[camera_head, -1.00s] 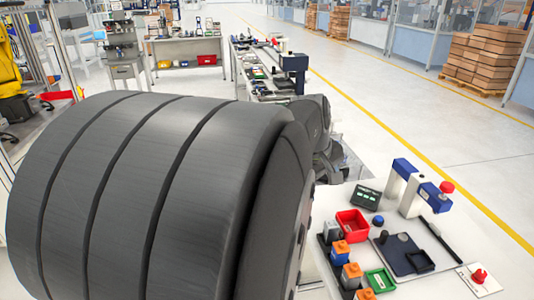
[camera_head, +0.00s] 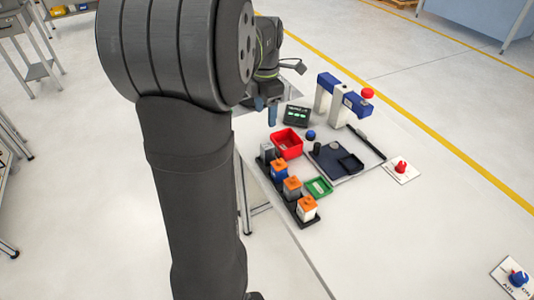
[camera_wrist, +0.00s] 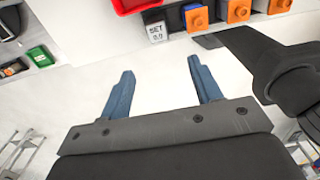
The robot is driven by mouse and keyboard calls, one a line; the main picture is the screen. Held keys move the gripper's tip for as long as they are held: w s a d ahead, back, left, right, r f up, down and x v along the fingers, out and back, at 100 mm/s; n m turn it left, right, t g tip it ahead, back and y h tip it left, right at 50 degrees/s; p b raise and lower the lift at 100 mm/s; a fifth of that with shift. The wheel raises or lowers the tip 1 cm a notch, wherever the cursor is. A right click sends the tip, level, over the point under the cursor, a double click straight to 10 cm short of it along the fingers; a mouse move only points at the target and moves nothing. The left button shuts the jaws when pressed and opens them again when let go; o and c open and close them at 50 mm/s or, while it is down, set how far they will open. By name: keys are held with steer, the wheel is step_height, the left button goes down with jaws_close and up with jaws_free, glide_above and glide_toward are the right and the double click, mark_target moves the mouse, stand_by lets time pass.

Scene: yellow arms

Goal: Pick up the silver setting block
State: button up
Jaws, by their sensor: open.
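The silver setting block (camera_head: 267,151) stands at the far left end of a black rack on the white table. In the wrist view the block (camera_wrist: 157,32) shows a face lettered "SET 0.0", at the top edge, beyond the fingertips. My gripper (camera_head: 266,106) hangs over the table's far left edge, behind and apart from the block. In the wrist view its two blue fingers (camera_wrist: 161,66) are spread apart with nothing between them.
Several orange-topped blocks (camera_head: 291,187) stand in line beside the setting block. A red bin (camera_head: 287,143) and a green bin (camera_head: 319,187) are close by.

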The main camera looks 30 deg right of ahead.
mark_target(267, 145)
step_height(267, 145, down, 10)
steer(key=shift+r, duration=0.1)
steer(key=shift+w+d+f, duration=0.1)
steer(key=shift+d+f, duration=0.1)
steer(key=shift+f, duration=1.25)
steer(key=shift+w+d+f, duration=0.1)
steer(key=shift+d+f, duration=0.1)
steer(key=shift+f, duration=1.25)
steer(key=c, duration=1.2)
